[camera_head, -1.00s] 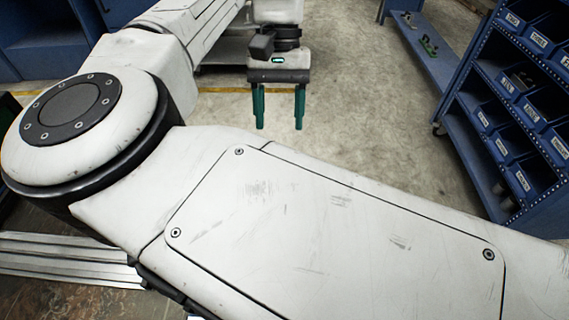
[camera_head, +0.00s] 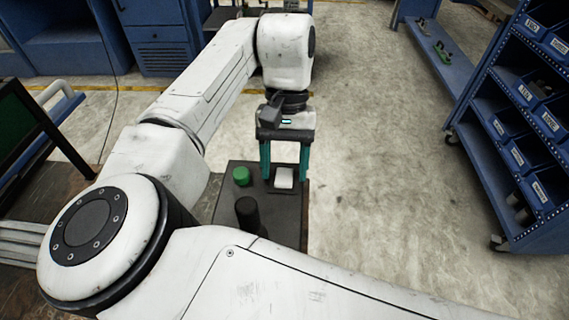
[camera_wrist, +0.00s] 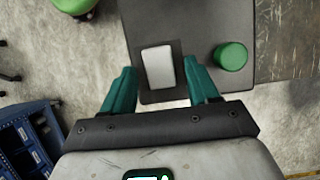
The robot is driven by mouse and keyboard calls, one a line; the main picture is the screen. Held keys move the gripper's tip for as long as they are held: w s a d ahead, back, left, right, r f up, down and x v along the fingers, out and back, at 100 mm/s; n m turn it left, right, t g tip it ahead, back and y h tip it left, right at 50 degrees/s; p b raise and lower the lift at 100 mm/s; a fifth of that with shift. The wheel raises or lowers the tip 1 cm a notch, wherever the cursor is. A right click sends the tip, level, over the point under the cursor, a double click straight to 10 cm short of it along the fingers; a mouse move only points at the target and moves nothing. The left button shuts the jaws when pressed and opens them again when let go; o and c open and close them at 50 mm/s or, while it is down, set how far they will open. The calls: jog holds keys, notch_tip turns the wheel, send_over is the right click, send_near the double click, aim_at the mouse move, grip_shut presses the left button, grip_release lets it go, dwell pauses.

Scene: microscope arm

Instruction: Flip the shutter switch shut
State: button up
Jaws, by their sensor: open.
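The shutter switch appears to be the white rounded rectangular block (camera_head: 284,178) on a dark square plate (camera_head: 285,190), near the right edge of a dark bench. The block also shows in the wrist view (camera_wrist: 158,67). My gripper (camera_head: 285,170), with teal fingers, points down and is open and empty. In the wrist view its fingertips (camera_wrist: 159,72) lie left and right of the white block, with gaps on both sides. I cannot tell how high the fingertips are above the plate, or the switch's tilt.
A green cylinder (camera_head: 241,175) stands left of the plate, and a dark cylinder (camera_head: 247,213) stands nearer me. Blue bin shelves (camera_head: 530,130) stand far right, with clear concrete floor between. A green round seat (camera_wrist: 75,4) shows in the wrist view.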

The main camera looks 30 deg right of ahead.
aim_at(284, 176)
jog(key=c, duration=1)
jog(key=shift+s+a+r+t+h+p, duration=0.15)
jog(key=shift+t+h+p, duration=0.2)
jog(key=shift+p, duration=0.2)
jog(key=shift+s+r+t+h+p, duration=0.15)
jog(key=shift+t+h+p, duration=0.15)
jog(key=shift+p, duration=0.2)
jog(key=shift+c, duration=0.2)
jog(key=shift+s+a+f+t+h+p, duration=0.15)
jog(key=shift+t+h, duration=0.25)
jog(key=shift+t, duration=0.25)
jog(key=shift+s+a+f+t+h+p, duration=0.15)
jog(key=shift+t+h, duration=0.2)
jog(key=shift+t, duration=0.25)
jog(key=shift+w+d, duration=0.1)
jog(key=o, duration=1)
jog(key=shift+o, duration=0.2)
jog(key=shift+r, duration=0.1)
notch_tip(284, 176, up, 11)
jog(key=p, duration=0.1)
